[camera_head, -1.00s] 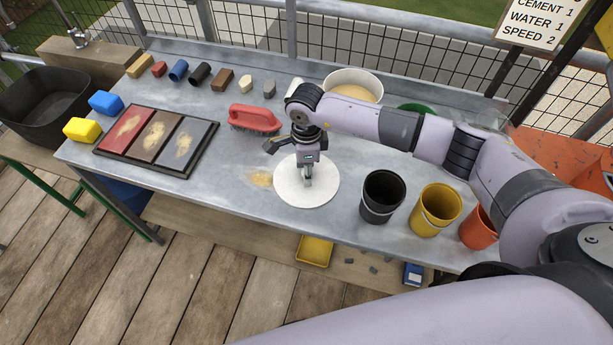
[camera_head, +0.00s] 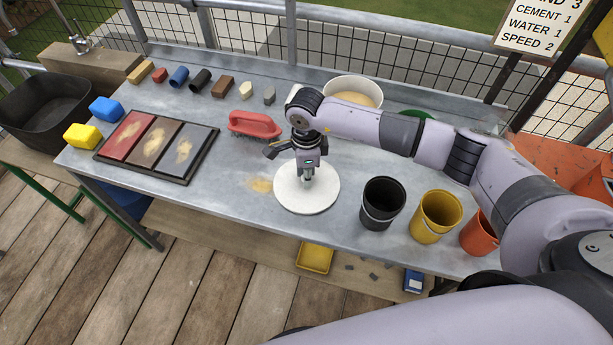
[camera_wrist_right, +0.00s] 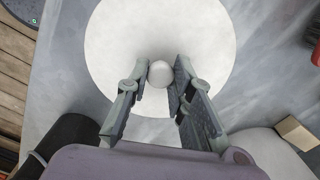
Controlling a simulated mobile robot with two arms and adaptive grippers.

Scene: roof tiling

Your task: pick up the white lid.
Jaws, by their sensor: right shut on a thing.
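The white lid (camera_head: 306,200) is a round flat disc with a small knob (camera_wrist_right: 160,73) at its middle. In the head view it lies near the front of the metal table, and I see no clear gap beneath it. My right gripper (camera_head: 307,180) points down over the lid's middle. In the right wrist view its two fingers (camera_wrist_right: 158,80) stand on either side of the knob, shut on it. In the head view the gripper partly hides the knob. My left gripper is not in view.
Black (camera_head: 383,203), yellow (camera_head: 436,216) and orange (camera_head: 479,233) buckets stand right of the lid. A red-handled brush (camera_head: 254,124) and a tray of coloured tiles (camera_head: 157,145) are to the left. A white bucket of sand (camera_head: 352,92) stands behind my right forearm.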

